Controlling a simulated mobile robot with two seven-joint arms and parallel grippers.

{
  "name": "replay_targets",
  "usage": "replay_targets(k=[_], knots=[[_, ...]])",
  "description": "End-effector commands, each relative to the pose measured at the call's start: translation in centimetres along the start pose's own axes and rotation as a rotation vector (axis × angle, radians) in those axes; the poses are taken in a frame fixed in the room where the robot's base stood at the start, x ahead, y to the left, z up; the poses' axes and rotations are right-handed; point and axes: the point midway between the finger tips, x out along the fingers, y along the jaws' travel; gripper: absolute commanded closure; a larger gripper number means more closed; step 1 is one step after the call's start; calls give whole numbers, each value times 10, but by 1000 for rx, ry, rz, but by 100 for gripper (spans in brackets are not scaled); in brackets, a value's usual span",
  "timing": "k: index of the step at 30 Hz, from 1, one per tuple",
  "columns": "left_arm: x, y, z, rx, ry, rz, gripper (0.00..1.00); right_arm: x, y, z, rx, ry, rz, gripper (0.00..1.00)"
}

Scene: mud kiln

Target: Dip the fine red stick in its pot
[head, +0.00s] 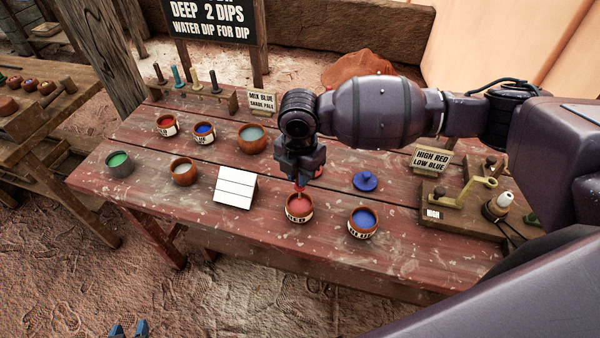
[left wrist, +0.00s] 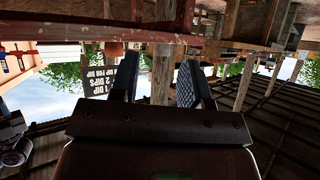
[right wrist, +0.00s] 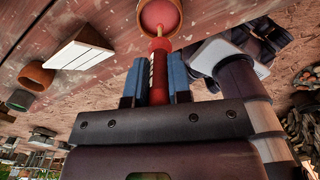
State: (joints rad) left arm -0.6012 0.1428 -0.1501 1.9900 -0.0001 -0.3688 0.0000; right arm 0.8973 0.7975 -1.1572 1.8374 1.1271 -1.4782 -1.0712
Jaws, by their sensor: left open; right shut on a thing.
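My right gripper (head: 300,170) is shut on the fine red stick, which also shows in the right wrist view (right wrist: 158,70). The stick points down at the red pot (head: 299,209), a small clay pot with red paint and a pale label, at the table's front. The stick's tip is at the pot's mouth; whether it touches the paint I cannot tell. The right wrist view shows the pot (right wrist: 160,14) just beyond the tip. My left gripper (head: 130,328) is open and empty, low in front of the table; its spread fingers show in the left wrist view (left wrist: 158,85).
A blue pot (head: 363,221) stands close right of the red pot, with a blue lid (head: 365,181) behind. A white folded card (head: 235,188) is to the left. More pots and a stick rack (head: 205,94) stand further back. A lever device (head: 460,200) is at right.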

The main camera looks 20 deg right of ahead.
Motion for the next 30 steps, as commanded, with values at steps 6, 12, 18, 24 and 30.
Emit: replay_targets(k=[6,12,18,24,30], knots=[[-7,-1,-13,0,5,-1,57,-12,0,0,0,0,0,100],[-13,-2,-24,0,8,-1,57,-24,0,0,0,0,0,100],[-20,-4,-30,-1,1,-1,57,-35,0,0,0,1,-1,100],[-23,-4,-26,-2,-11,-3,57,-37,0,0,0,1,-1,100],[-22,-4,-24,-2,-13,-3,57,-36,0,0,0,1,-1,100]])
